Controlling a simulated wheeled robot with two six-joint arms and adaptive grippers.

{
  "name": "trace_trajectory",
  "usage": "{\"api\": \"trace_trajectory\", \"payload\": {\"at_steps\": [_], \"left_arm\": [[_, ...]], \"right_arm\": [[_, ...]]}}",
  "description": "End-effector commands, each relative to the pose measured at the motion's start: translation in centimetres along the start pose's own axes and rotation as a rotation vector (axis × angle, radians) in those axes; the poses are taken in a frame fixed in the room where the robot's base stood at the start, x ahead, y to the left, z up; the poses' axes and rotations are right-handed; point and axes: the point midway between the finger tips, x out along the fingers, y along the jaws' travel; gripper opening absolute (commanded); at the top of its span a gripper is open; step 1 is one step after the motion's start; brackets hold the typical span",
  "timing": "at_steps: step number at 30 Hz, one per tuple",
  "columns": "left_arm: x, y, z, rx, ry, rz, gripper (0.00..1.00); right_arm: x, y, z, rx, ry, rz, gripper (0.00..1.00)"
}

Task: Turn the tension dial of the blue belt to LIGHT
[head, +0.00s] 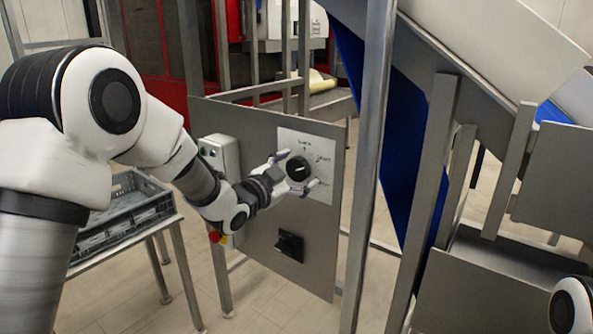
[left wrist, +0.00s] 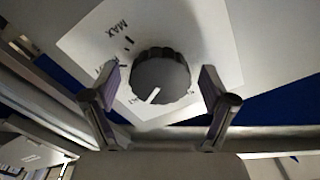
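The tension dial (head: 299,168) is a round black knob on a white label plate (head: 322,146) on a grey upright panel. In the left wrist view the dial (left wrist: 165,72) is ribbed, with a white pointer line toward the lower left. MAX is readable at upper left of the plate; other markings are partly hidden by a finger or too small. My left gripper (head: 297,171) is open, its fingers on either side of the dial, with gaps visible in the left wrist view (left wrist: 160,86). The blue belt (head: 405,150) slopes behind the metal posts. My right gripper is out of view.
A black switch (head: 289,245) sits lower on the panel, and a grey box (head: 221,160) is at its left edge. A metal post (head: 370,150) stands right of the panel. A grey crate (head: 120,222) rests on a stand at left.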

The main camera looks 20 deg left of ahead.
Motion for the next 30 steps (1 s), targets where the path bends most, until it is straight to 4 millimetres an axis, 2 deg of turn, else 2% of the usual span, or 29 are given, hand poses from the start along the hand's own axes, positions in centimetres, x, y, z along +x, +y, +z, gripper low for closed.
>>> {"api": "trace_trajectory", "payload": {"at_steps": [7, 10, 14, 21, 25, 30], "left_arm": [[-0.1, 0.0, 0.0, -0.001, 0.000, 0.000, 0.85], [-1.0, -0.1, 0.0, -0.001, 0.000, -0.001, 0.85], [-3.7, -0.1, 0.0, -0.005, 0.000, -0.003, 0.85], [-9.8, -0.1, 0.0, -0.007, 0.001, -0.003, 0.85], [-11.6, -0.1, 0.0, -0.003, 0.000, -0.001, 0.85], [-12.1, 0.0, 0.0, 0.000, 0.001, 0.000, 0.85]], "right_arm": [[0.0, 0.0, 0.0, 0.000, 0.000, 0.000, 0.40], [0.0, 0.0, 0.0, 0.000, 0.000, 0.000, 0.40], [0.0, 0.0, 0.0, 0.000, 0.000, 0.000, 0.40], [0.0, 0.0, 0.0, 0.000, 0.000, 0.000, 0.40], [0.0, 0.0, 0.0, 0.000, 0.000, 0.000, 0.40], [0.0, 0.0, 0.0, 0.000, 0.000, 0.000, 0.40]]}}
